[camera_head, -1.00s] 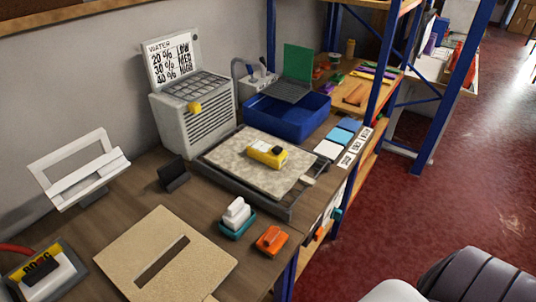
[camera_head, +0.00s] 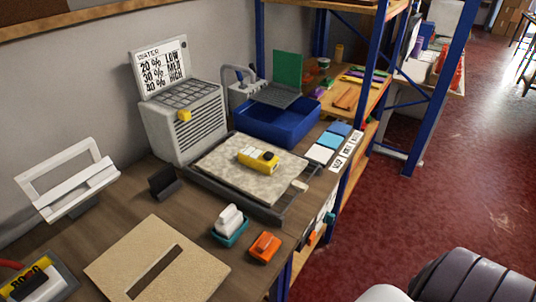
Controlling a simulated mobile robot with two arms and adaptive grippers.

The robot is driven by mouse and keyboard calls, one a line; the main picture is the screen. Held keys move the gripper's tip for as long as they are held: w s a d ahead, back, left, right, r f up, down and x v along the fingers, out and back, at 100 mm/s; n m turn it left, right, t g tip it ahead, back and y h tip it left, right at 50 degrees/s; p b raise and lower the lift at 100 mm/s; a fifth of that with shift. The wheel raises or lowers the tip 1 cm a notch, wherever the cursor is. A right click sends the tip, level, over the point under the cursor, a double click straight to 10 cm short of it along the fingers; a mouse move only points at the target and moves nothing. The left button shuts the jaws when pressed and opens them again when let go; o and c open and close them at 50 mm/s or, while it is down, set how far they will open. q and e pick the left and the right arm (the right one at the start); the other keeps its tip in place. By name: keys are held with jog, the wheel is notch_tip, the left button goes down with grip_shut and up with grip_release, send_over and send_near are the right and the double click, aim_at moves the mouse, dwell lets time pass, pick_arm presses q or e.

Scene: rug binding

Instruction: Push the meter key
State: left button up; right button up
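The slab sits in a dark grey tray (camera_head: 262,208) on the workbench. The meter's key is too small to make out clearly. Neither gripper shows. Only a white and dark ribbed part of my own body is at the bottom right, well apart from the meter.
A grey vented box (camera_head: 187,122) with a WATER chart (camera_head: 161,68) stands behind left. A blue bin (camera_head: 280,127) is behind the tray. A teal-based white block (camera_head: 230,226), an orange device (camera_head: 264,247) and a slotted board (camera_head: 155,262) lie in front.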

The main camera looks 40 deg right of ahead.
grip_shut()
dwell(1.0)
